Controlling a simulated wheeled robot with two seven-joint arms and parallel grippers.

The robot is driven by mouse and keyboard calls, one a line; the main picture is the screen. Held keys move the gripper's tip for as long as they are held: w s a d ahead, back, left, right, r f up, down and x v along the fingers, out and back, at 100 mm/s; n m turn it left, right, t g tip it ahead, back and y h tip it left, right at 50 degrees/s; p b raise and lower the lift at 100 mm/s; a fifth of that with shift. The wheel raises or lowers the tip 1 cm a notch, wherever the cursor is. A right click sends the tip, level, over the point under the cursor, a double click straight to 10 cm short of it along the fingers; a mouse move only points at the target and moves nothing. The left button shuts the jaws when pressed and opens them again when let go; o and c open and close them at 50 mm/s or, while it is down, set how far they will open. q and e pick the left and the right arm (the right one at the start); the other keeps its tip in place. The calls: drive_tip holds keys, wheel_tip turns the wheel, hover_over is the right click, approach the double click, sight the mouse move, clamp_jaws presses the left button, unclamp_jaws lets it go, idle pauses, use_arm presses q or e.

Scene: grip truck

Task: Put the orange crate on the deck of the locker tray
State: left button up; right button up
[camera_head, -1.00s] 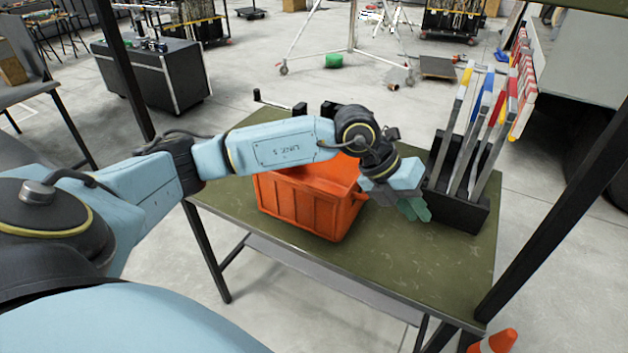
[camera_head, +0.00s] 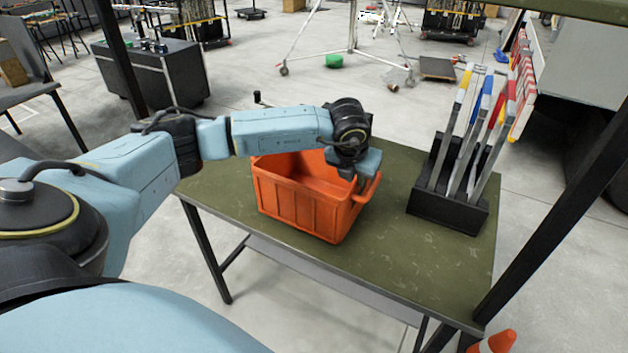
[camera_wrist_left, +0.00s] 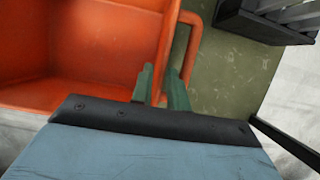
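The orange crate (camera_head: 305,205) stands upright and open-topped on the green table, and it looks empty where I see inside. It also fills the upper left of the left wrist view (camera_wrist_left: 80,50), with its side handle (camera_wrist_left: 193,45) to the right. My left gripper (camera_head: 362,180) is at the crate's right end, by the handle. In the left wrist view its two green fingers (camera_wrist_left: 160,80) are apart, either side of the crate's end wall edge. I cannot tell whether they touch it. My forearm hides the crate's back rim. I cannot make out a locker tray. My right gripper is out of view.
The green table (camera_head: 400,270) has free room in front and to the right of the crate. A black rack (camera_head: 447,200) with upright coloured-ended bars stands at the table's right. Dark posts (camera_head: 555,225) rise beside the table. An orange cone (camera_head: 495,342) is at the lower right.

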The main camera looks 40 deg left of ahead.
use_arm(q)
drive_tip(key=x, duration=0.5)
drive_tip(key=shift+w+d+r+p, duration=0.1)
drive_tip(key=shift+w+p, duration=0.15)
drive_tip(key=shift+p, duration=0.05)
drive_tip(key=shift+f+b, duration=0.25)
drive_tip(key=shift+b, duration=0.05)
idle(0.4)
clamp_jaws()
drive_tip(key=shift+r, duration=0.1)
idle(1.2)
